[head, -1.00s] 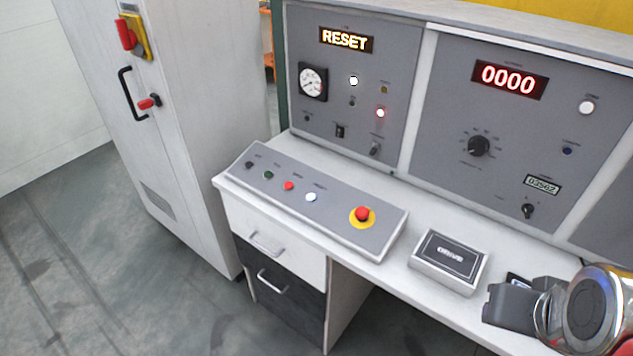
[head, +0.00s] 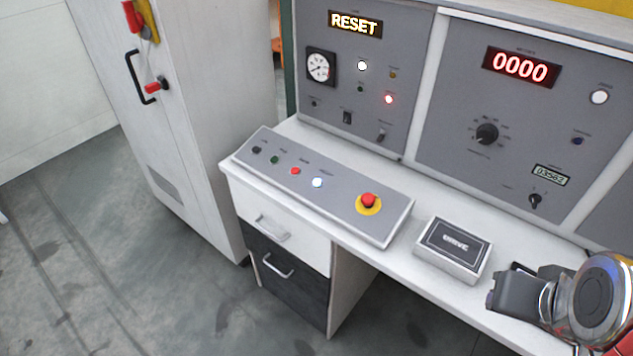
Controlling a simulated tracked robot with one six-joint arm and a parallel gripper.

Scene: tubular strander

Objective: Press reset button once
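A sloped grey button panel (head: 335,206) lies on the white desk. From left to right it carries a dark button (head: 257,150), a green button (head: 275,160), a red button (head: 295,171), a bluish-white button (head: 317,183) and a red mushroom button on a yellow base (head: 368,202). The small labels are too blurred to read surely, so I cannot confirm which one is reset. An amber display (head: 355,24) above reads RESET. My gripper (head: 510,292) is at the lower right, over the desk and well apart from the buttons. Its fingers are not clear.
A box marked DRIVE (head: 452,249) lies on the desk between the button panel and my gripper. Upright instrument panels (head: 445,140) stand behind, with a red 0000 display (head: 521,67). A white cabinet (head: 190,130) stands at the left. The floor in front is clear.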

